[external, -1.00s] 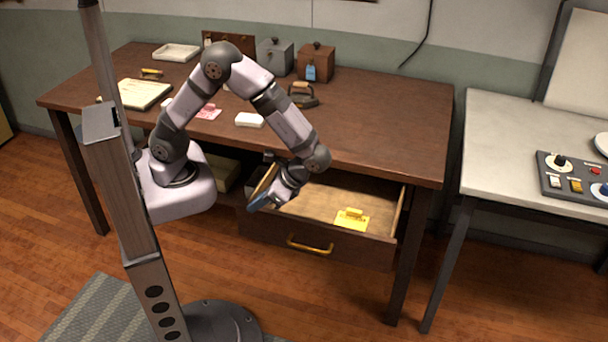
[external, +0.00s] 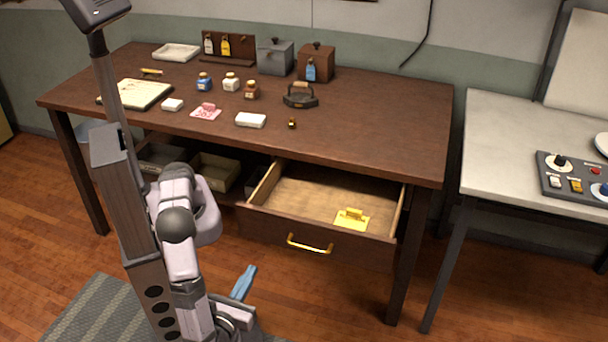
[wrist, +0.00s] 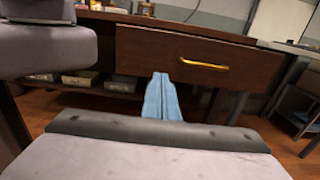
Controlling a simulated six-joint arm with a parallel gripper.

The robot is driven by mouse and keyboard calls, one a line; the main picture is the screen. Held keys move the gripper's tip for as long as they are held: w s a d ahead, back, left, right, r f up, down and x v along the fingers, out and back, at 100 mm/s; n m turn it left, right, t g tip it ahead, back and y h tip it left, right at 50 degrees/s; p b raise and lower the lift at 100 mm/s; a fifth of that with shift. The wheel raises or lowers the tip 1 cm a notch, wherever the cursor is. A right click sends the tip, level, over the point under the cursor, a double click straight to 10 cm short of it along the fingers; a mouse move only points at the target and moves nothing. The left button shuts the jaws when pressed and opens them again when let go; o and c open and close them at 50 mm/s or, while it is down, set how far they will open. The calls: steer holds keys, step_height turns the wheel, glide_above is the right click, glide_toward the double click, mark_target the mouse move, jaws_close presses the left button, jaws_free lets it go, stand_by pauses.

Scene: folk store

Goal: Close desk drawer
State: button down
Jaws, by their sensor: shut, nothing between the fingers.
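The desk drawer (external: 275,225) is pulled open under the right part of the brown desk (external: 400,125). Its yellow handle (external: 310,244) is on the front face. A yellow stamp-like item on a yellow card (external: 351,219) lies inside. In the wrist view the drawer front (wrist: 150,52) and its handle (wrist: 205,65) are ahead. My gripper (external: 246,276) is low, in front of and below the drawer, apart from it. Its blue fingers (wrist: 162,92) are together and empty in the wrist view.
An open shelf with boxes (external: 214,172) is left of the drawer. Bottles, an iron (external: 300,96), boxes and cards stand on the desktop. A white table (external: 530,140) is at the right. The floor in front of the drawer is clear.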

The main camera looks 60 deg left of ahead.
mark_target(274, 231)
steer(key=p+x, duration=0.2)
steer(key=x, duration=1.2)
steer(key=shift+p, duration=0.4)
steer(key=shift+w+a, duration=0.3)
steer(key=p+x, duration=0.3)
steer(key=x, duration=2.3)
steer(key=shift+f+p, duration=0.15)
steer(key=shift+p, duration=0.15)
steer(key=shift+d+r, duration=0.1)
steer(key=shift+r, duration=0.1)
steer(key=shift+d, duration=0.1)
steer(key=shift+s+d+f, duration=0.1)
steer(key=shift+s+d, duration=0.05)
steer(key=b+v, duration=0.1)
steer(key=v, duration=1.2)
steer(key=shift+s+d, duration=0.15)
steer(key=shift+s, duration=0.2)
